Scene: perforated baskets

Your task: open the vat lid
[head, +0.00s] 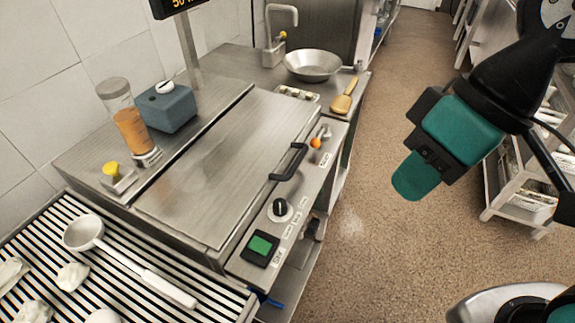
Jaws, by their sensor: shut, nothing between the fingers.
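The vat lid (218,158) is a flat brushed-metal panel on the steel unit in the middle of the head view. It lies flat and closed. A black handle (289,162) stands on its right edge. My gripper (418,174), with green fingers, hangs over the floor to the right of the unit, well apart from the handle. It is shut with nothing in it. The inside of the vat is hidden under the lid.
A control panel with a black knob (280,209) and green switch (262,246) runs along the unit's front. A ladle (123,258) lies on the slatted rack. A blue-grey box (166,108) and a shaker (126,120) stand behind the lid. The floor between unit and gripper is clear.

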